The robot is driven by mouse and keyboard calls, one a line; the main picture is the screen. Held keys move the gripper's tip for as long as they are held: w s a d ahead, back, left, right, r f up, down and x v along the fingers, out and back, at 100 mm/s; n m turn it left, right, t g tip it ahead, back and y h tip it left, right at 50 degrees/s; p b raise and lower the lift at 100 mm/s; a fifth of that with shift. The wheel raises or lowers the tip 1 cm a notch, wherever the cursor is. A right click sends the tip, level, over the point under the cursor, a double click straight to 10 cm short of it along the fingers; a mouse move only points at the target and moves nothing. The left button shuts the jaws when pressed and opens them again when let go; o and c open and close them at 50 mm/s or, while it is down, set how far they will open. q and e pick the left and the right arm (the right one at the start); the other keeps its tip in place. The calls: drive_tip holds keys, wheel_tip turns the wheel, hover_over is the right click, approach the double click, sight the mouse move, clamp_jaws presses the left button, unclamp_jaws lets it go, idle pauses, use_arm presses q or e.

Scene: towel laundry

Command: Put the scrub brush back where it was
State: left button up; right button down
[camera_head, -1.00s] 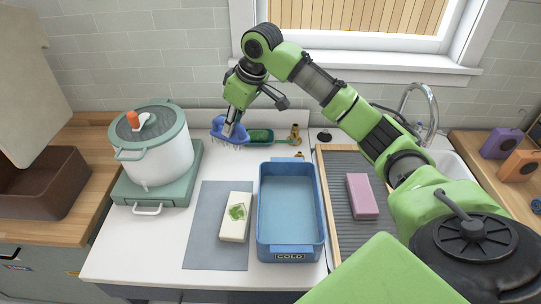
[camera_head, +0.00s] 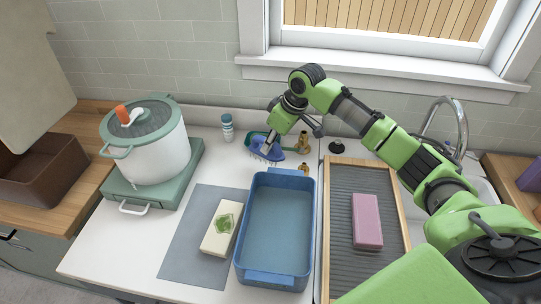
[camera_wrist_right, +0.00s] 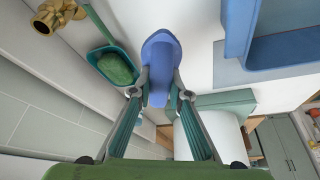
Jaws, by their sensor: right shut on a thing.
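The blue scrub brush (camera_head: 264,150) is in my right gripper (camera_head: 273,144), near the back of the white counter. In the right wrist view the brush (camera_wrist_right: 161,58) sticks out between the two fingers of the gripper (camera_wrist_right: 160,92), which are shut on it. In the head view its bristles point down, and it overlaps a green dish (camera_head: 250,137). In the wrist view the dish (camera_wrist_right: 94,55), holding a green pad (camera_wrist_right: 116,68), lies beside the brush. I cannot tell whether the brush touches the counter. My left gripper is not in view.
A blue-capped bottle (camera_head: 227,128) stands left of the dish, and brass fittings (camera_head: 304,142) stand to the right. A blue basin (camera_head: 277,275), a grey mat (camera_head: 185,245) with a pale bar, and a ribbed board (camera_head: 340,200) with a pink block lie in front. A lidded pot (camera_head: 155,150) stands left.

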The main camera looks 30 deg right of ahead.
sight(270, 152)
drive_tip(key=shift+f, duration=0.4)
wheel_tip(270, 152, down, 3)
drive_tip(key=shift+a+f+p, duration=0.1)
drive_tip(key=shift+p, duration=0.4)
drive_tip(key=shift+f, duration=0.25)
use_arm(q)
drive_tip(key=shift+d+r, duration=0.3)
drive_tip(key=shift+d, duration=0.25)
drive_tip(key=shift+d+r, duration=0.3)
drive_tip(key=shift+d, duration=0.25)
use_arm(e)
drive_tip(key=shift+f, duration=0.1)
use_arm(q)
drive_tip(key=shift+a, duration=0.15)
use_arm(e)
drive_tip(key=shift+f, duration=0.1)
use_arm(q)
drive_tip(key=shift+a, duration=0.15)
use_arm(e)
drive_tip(key=c, duration=1.9)
unclamp_jaws()
drive_tip(key=b+v, duration=0.2)
drive_tip(key=v, duration=0.9)
drive_tip(key=shift+r, duration=0.25)
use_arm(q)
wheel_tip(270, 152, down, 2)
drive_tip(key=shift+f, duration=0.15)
use_arm(e)
drive_tip(key=shift+s+r, duration=0.15)
drive_tip(key=shift+r, duration=0.25)
